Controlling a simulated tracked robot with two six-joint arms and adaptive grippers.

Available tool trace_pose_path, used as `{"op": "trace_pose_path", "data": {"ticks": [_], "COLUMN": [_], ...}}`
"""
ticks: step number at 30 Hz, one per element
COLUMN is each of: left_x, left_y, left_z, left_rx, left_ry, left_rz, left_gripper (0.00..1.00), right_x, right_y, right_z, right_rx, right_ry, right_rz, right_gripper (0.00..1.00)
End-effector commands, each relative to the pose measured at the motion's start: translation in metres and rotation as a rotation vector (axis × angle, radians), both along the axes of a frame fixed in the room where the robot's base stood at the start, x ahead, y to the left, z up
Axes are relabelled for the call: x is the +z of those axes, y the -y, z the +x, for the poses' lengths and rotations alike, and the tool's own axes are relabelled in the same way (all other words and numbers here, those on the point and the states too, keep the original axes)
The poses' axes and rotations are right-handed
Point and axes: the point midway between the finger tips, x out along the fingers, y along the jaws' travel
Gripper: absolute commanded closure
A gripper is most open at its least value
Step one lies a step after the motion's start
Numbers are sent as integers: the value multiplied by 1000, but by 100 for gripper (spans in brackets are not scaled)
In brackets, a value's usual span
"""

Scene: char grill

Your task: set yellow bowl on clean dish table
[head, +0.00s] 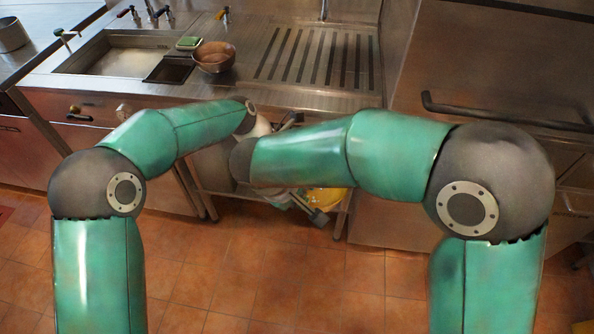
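A yellow bowl (332,200) shows in part low under the steel counter, below my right forearm, which hides much of it. My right gripper (318,217) is a dark shape beside the bowl's lower left edge. I cannot tell whether it touches the bowl or how its fingers stand. My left gripper (290,120) is partly hidden behind my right forearm, near the counter's front edge, and its fingers are not clear. The steel counter has a ribbed drainboard (318,58); I cannot tell whether this is the clean dish table.
A sink (122,55) lies left of the drainboard. A brown bowl (214,57) and a green sponge (189,43) stand between them. A steel cabinet with a dark handle (505,117) is at right. The tiled floor (270,285) in front is clear.

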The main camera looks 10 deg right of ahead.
Motion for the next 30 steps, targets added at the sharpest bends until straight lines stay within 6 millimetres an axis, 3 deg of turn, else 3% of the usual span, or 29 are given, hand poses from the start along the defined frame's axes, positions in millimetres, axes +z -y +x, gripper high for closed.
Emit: {"op": "trace_pose_path", "data": {"ticks": [6,13,19,25,30], "left_x": [0,0,0,1,1], "left_y": [0,0,1,1,0], "left_z": [0,0,-1,0,0], "left_rx": [0,0,-1,0,0], "left_ry": [0,0,-2,-1,0], "left_rz": [0,0,-1,-2,-1], "left_gripper": [65,100,100,100,100], "right_x": [0,0,0,0,0], "right_y": [0,0,-1,0,0], "right_z": [0,0,1,1,0], "right_rx": [0,0,2,1,0], "right_ry": [1,1,2,1,1], "right_rz": [0,0,1,1,1], "right_gripper": [100,100,100,65,65]}}
